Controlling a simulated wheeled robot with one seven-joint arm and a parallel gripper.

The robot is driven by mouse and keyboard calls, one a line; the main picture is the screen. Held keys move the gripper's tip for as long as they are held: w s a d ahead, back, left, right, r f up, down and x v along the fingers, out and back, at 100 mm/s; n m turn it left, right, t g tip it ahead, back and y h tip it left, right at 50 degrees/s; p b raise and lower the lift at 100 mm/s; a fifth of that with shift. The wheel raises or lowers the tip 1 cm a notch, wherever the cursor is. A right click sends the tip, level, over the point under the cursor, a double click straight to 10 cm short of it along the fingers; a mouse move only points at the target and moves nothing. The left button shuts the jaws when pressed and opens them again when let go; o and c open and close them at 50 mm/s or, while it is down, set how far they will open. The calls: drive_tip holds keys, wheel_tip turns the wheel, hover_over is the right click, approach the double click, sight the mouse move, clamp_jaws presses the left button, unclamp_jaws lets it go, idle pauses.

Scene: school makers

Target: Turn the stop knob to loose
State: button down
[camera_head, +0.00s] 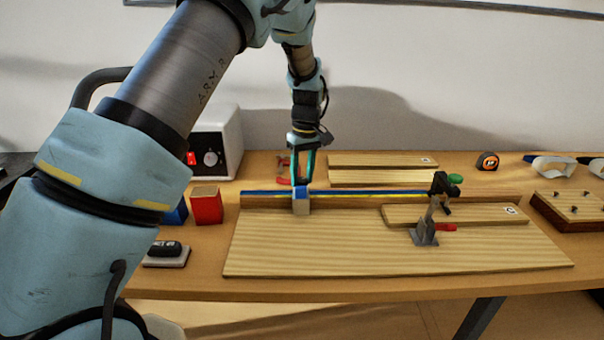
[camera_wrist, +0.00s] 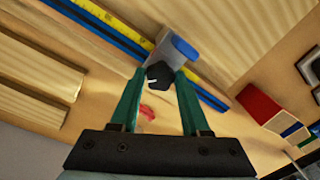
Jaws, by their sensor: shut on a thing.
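The stop knob (camera_wrist: 158,76) is dark with a small white mark on its face. It sits between the fingertips of my gripper (camera_wrist: 157,84) in the wrist view, and my gripper is shut on it. The knob is beside the stop block (camera_wrist: 180,48), a grey and blue block on the blue rail (camera_wrist: 110,38) with a yellow scale. In the head view my gripper (camera_head: 302,182) points down at the stop block (camera_head: 301,205) near the rail's left end. The knob is hidden there by the fingers.
A toggle clamp (camera_head: 425,233) and a short board (camera_head: 390,214) lie on the wide board at right. A red box (camera_head: 206,206) and a white machine (camera_head: 222,140) stand left of my gripper. More boards (camera_head: 355,161) lie behind the rail. A tape measure (camera_head: 487,161) is at back right.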

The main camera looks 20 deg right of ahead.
sight(304, 178)
drive_tip(key=shift+d+n+p, duration=0.1)
drive_tip(key=shift+n+p, duration=0.35)
drive_tip(key=shift+n, duration=1.55)
drive_tip(key=shift+c, duration=1.9)
unclamp_jaws()
wheel_tip(304, 178, up, 11)
drive_tip(key=b, duration=0.2)
drive_tip(key=shift+w+d, duration=0.15)
drive_tip(key=shift+d, duration=0.15)
drive_tip(key=shift+f, duration=0.15)
